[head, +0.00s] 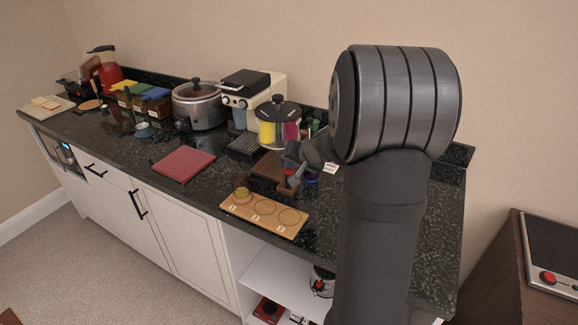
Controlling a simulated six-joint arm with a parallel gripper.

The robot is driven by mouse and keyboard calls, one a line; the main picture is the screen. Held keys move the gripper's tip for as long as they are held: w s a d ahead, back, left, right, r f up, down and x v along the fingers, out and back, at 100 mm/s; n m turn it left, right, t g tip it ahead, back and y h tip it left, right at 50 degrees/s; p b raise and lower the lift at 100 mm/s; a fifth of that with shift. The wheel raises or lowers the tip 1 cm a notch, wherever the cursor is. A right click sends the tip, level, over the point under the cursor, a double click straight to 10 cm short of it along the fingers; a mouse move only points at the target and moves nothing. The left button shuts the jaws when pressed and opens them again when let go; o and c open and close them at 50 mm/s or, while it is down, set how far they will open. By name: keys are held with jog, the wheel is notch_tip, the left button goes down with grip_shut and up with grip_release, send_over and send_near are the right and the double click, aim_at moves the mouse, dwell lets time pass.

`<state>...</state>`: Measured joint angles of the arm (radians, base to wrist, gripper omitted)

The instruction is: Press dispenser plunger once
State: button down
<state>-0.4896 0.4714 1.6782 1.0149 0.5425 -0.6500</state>
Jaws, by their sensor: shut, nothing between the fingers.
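A round clear container (266,132) with yellow and magenta sections stands on the black speckled counter. It has a dark lid with a knob (278,99) on top; I cannot tell for sure whether this is the dispenser and its plunger. My gripper (294,181) is small in view, in front of the container and lower in the picture, over the counter near a brown block. It is shut and empty. My arm hides the counter's right part. Small red and blue items (312,178) show partly beside the gripper.
A wooden board (264,214) with three marked circles lies at the front edge, a yellowish stacked piece on its left circle. A red mat (183,164) lies left. A coffee machine (250,94), a pot (200,106) and a red kettle (109,74) stand behind. Bare counter lies between mat and board.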

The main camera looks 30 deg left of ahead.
aim_at(291, 171)
jog(key=shift+r, duration=1.3)
jog(key=shift+r, duration=2.5)
jog(key=shift+r, duration=1.9)
